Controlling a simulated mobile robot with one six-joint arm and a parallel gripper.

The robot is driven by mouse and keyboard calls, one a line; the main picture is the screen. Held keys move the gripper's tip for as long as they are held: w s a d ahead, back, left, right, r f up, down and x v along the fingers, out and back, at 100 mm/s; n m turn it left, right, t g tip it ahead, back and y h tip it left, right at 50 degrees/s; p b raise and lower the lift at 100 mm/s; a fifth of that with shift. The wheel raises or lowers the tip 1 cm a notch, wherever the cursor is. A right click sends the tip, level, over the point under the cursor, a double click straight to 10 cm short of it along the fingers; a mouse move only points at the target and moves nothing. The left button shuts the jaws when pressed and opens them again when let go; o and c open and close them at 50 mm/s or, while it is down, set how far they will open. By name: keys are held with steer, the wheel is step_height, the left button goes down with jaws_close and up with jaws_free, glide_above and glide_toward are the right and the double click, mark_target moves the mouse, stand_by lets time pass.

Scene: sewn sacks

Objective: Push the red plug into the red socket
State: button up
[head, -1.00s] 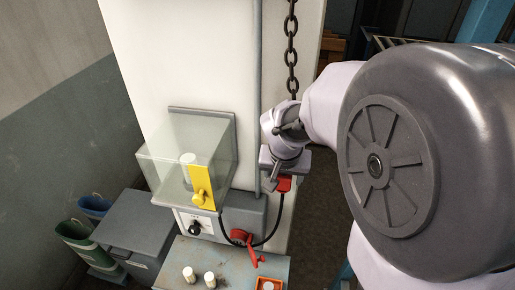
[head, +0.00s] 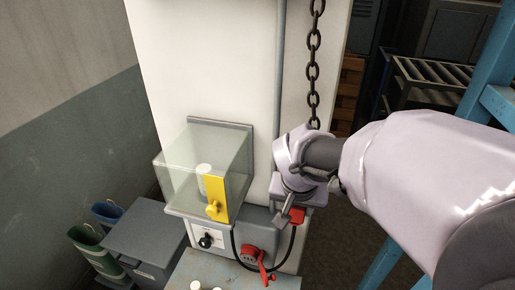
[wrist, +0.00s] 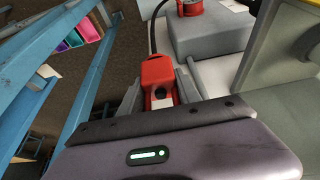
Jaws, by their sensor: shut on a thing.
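The red plug (head: 297,215) is in my gripper (head: 290,210), to the right of and above the red socket in the head view. In the wrist view the plug (wrist: 158,74) sits between the two grey fingers of my gripper (wrist: 160,82), with a black cable running from its far end. The red socket (head: 249,254) is a round red fitting on the grey box front, with a red lever (head: 264,273) beside it. Its top part also shows at the top edge of the wrist view (wrist: 189,8). The plug and socket are apart.
A clear box (head: 195,165) with a yellow handle plate (head: 217,198) stands left of the gripper. A chain (head: 314,60) hangs just behind the arm. The black cable (head: 290,252) loops below the plug. Blue frame posts (head: 385,255) stand at the right.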

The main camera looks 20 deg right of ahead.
steer(key=shift+s+a+r, duration=0.25)
steer(key=shift+s+a, duration=0.1)
steer(key=shift+s, duration=0.1)
steer(key=shift+s+a+r, duration=0.25)
steer(key=shift+s+a, duration=0.05)
steer(key=shift+s, duration=0.15)
step_height(320, 180, up, 13)
steer(key=p, duration=0.1)
steer(key=shift+p, duration=0.4)
